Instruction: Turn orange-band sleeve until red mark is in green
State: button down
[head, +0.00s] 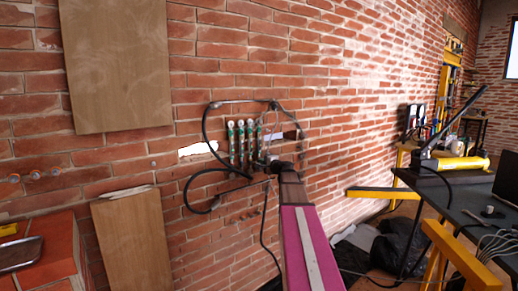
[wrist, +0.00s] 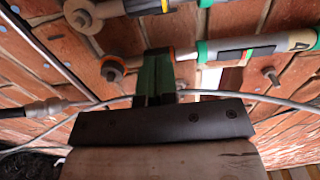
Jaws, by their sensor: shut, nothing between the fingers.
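In the wrist view, a horizontal load tester (wrist: 250,48) has a grey tube, a green collar and a small window (wrist: 302,40) with green at its right end. I cannot make out a red mark in it. A thin orange edge shows on its sleeve (wrist: 202,50), just right of my fingertips. My gripper (wrist: 157,56) is shut and empty, its green and black fingers in front of the tester's left part, hiding some of it. I cannot tell whether they touch it. In the head view, several upright green-and-white testers (head: 240,141) hang on the wall beside my arm's end.
Another tester (wrist: 145,7) lies above, close by. An orange-ringed bolt (wrist: 112,68) and a bare bolt (wrist: 270,75) stand out from the brick. A grey cable (wrist: 240,96) crosses near my fingers. Black hoses (head: 207,130) loop around the testers. A dark table (head: 460,195) stands right.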

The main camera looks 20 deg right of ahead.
jog(key=shift+w+d, duration=0.1)
jog(key=shift+d, duration=0.1)
jog(key=shift+s+d, duration=0.1)
jog(key=shift+s, duration=0.4)
jog(key=v, duration=0.7)
dwell(0.7)
